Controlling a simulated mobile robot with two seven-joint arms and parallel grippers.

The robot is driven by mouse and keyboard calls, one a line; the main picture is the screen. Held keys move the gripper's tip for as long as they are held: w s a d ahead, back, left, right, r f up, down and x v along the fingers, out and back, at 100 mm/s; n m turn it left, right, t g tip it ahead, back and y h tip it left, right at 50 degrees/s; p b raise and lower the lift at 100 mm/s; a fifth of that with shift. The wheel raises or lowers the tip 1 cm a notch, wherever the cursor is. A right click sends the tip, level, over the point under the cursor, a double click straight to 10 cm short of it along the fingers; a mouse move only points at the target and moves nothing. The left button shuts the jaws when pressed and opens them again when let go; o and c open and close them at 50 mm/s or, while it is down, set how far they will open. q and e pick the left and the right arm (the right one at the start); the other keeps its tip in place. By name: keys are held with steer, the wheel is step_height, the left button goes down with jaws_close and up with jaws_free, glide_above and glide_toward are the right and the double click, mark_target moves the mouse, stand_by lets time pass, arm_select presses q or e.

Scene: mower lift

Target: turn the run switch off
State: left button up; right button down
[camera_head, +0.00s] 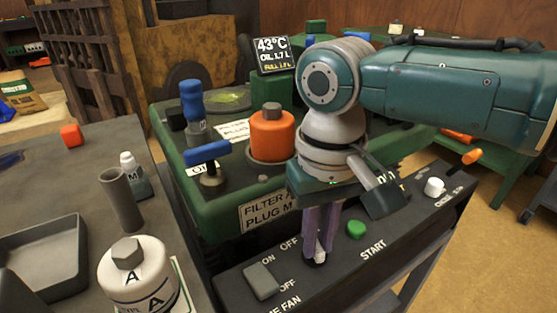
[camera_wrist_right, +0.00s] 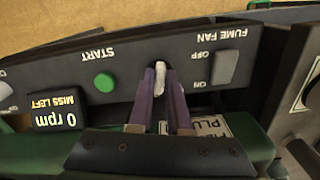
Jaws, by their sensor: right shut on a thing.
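The run switch shows as a small pale toggle on the dark control panel (camera_head: 400,225), between the fume fan switch and the green START button. In the right wrist view the toggle (camera_wrist_right: 160,76) sits between the fingertips. My right gripper (camera_head: 318,258) points down at the panel, with its purple fingers closed around the toggle; it also shows in the right wrist view (camera_wrist_right: 160,88). The fingers hide most of the toggle in the head view, and its own label is largely covered. My left gripper is in neither view.
The grey fume fan rocker (camera_head: 261,281) is left of the gripper and the green START button (camera_head: 356,229) right of it. A white knob (camera_head: 434,187) is farther right. An orange filter (camera_head: 272,135) and blue-handled valve (camera_head: 207,153) stand behind. A small display (camera_wrist_right: 58,109) reads 0 rpm.

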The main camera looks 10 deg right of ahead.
steer(key=shift+r+n+p, duration=0.15)
steer(key=shift+n+p, duration=0.2)
steer(key=shift+n, duration=0.65)
steer(key=n, duration=0.2)
steer(key=shift+n+p, duration=0.3)
steer(key=shift+p, duration=0.05)
steer(key=n, duration=0.3)
steer(key=shift+w+d+n+p, duration=0.1)
steer(key=shift+n+p, duration=0.2)
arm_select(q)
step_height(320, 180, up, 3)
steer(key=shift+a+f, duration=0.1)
arm_select(e)
steer(key=shift+n, duration=0.4)
steer(key=c, duration=0.9)
jaws_free()
steer(key=shift+o, duration=0.2)
